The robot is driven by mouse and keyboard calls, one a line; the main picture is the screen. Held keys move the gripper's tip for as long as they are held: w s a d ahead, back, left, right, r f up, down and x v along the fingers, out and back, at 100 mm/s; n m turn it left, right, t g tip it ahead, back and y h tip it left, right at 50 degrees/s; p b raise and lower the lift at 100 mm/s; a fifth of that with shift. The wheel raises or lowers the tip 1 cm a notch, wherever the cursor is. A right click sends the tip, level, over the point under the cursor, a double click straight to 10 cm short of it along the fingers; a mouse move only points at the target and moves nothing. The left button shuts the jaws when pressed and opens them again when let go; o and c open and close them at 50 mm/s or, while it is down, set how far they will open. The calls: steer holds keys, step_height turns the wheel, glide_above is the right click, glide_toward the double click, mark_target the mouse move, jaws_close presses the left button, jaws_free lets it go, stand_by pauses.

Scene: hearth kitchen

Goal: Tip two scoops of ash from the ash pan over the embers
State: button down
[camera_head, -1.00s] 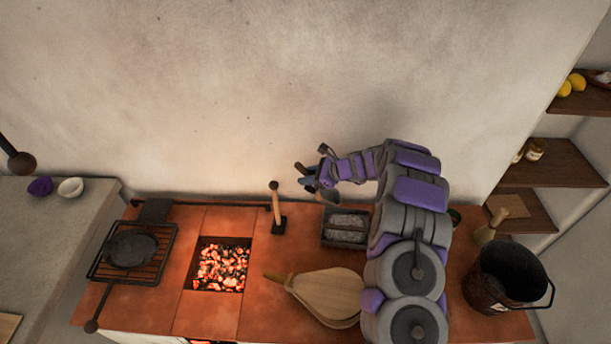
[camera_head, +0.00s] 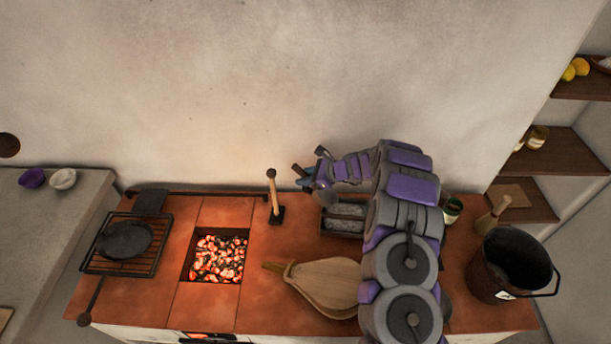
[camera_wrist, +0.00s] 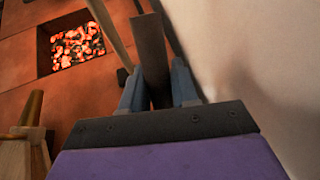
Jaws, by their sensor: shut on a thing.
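My gripper (camera_head: 306,181) is shut on the dark handle of a scoop (camera_wrist: 152,58). In the head view the scoop's grey bowl (camera_head: 325,198) hangs at the back left corner of the ash pan (camera_head: 340,235). I cannot tell if the bowl touches the ash or carries any. The ash pan is a dark rectangular tray with grey ash, partly hidden by the scoop and my arm. The embers (camera_head: 218,260) glow orange in a square pit left of the pan, and they also show in the wrist view (camera_wrist: 77,47). The scoop's bowl is not visible in the wrist view.
A wooden-handled tool (camera_head: 273,195) stands upright between the pit and the pan. Bellows (camera_head: 325,285) lie in front of the pan. A grill with a dark pan (camera_head: 125,240) is left of the pit. A black bucket (camera_head: 510,265) stands right. The wall is close behind.

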steer(key=shift+a+f, duration=0.3)
steer(key=shift+f, duration=0.35)
steer(key=shift+d+f+b, duration=0.1)
steer(key=shift+f+b, duration=0.15)
steer(key=shift+b, duration=0.1)
steer(key=shift+s+d+f+b, duration=0.1)
steer(key=shift+d+f+b, duration=0.35)
steer(key=shift+d+f, duration=0.45)
steer(key=p, duration=0.1)
glide_above(325, 199)
steer(key=shift+f, duration=0.15)
steer(key=shift+p, duration=0.3)
